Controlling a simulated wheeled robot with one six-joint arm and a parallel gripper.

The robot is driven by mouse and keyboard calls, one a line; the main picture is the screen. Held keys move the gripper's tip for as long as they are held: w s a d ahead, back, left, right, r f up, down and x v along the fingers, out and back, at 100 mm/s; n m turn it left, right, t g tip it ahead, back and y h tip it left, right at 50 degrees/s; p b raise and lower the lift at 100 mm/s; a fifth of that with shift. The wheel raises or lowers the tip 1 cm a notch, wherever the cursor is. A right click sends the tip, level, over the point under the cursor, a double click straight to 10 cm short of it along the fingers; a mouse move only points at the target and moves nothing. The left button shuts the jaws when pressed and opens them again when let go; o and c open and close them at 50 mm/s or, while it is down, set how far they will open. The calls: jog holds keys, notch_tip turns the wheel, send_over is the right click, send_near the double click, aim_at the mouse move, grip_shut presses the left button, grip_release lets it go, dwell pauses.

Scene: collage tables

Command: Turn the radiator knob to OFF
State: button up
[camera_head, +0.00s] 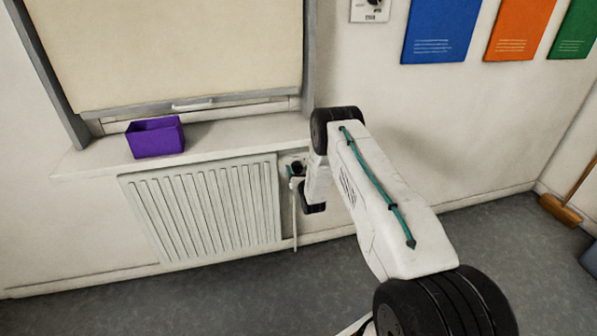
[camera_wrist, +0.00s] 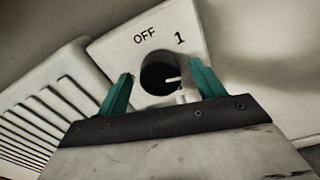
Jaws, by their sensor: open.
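The radiator knob (camera_wrist: 158,74) is a round black dial on a white plate (camera_wrist: 110,45). Its white pointer mark faces right, away from the OFF label (camera_wrist: 145,36) at the plate's upper part and below the label 1 (camera_wrist: 180,39). My gripper (camera_wrist: 162,70) is open, with one teal finger on each side of the knob. A gap shows between the knob and each finger, and I cannot tell the depth. In the head view the knob (camera_head: 298,167) is small and dark, beside the radiator's right end, partly hidden by my gripper.
The white ribbed radiator (camera_head: 205,205) stands left of the knob, under a windowsill (camera_head: 90,160) bearing a purple box (camera_head: 156,138). A thin pipe (camera_head: 295,225) runs down below the knob. A broom (camera_head: 562,208) leans at the far right.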

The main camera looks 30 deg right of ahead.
jog(key=v, duration=0.7)
jog(key=shift+s, duration=0.2)
jog(key=shift+a, duration=0.1)
jog(key=w+m, duration=0.2)
jog(key=m, duration=0.9)
jog(key=w+d+m, duration=0.1)
jog(key=w+m, duration=0.2)
jog(key=m, duration=0.8)
jog(key=w+d+m, duration=0.1)
jog(key=w+m, duration=0.2)
jog(key=m, duration=0.8)
jog(key=shift+d+f+m, duration=0.1)
jog(key=shift+f+m, duration=0.05)
jog(key=shift+m, duration=0.15)
